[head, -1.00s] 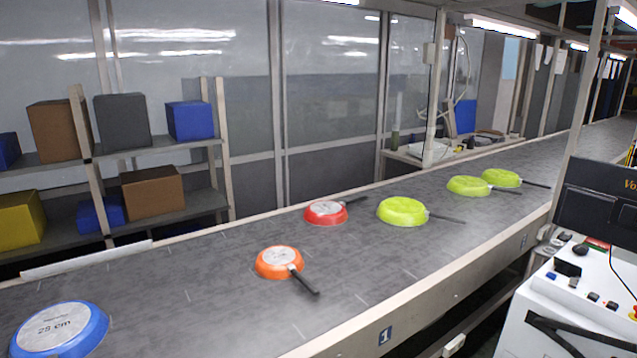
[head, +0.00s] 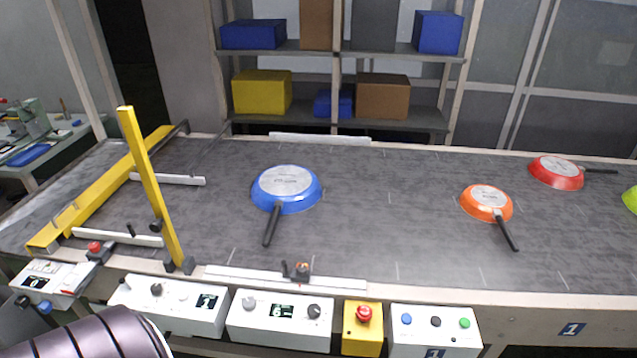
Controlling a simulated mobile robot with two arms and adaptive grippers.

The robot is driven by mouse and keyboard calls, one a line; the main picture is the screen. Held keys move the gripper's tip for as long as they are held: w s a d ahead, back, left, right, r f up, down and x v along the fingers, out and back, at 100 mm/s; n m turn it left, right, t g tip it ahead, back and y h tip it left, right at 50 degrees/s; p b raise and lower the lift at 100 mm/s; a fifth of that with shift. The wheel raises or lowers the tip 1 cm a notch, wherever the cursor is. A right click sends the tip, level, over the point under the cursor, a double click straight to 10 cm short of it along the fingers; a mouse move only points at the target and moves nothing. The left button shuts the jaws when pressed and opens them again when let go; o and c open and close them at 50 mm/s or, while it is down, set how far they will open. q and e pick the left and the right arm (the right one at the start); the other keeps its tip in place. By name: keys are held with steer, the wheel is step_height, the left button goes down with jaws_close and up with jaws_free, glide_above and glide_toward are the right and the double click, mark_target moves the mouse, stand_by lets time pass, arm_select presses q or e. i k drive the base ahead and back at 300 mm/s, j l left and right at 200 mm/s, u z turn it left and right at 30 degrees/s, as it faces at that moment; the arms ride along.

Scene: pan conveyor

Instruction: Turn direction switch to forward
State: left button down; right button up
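A white control box (head: 460,342) hangs on the conveyor's front edge at lower right, with a blue button (head: 406,319), a black knob (head: 435,321) and a green button (head: 464,323). The black knob may be the direction switch; its setting is too small to read. Other black knobs sit on a white box with a display (head: 262,325) and on another white box (head: 135,312) farther left. A dark, ribbed cylindrical part of my arm shows at the bottom left. Neither gripper is in view.
A yellow box with a red emergency button (head: 364,313) stands between the control boxes. The conveyor belt (head: 370,230) carries a blue pan (head: 300,198), an orange pan (head: 480,207) and a red pan (head: 548,178). A yellow frame (head: 150,185) rises over the belt at left.

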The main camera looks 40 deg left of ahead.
mark_target(249, 304)
steer(key=u, duration=1.6)
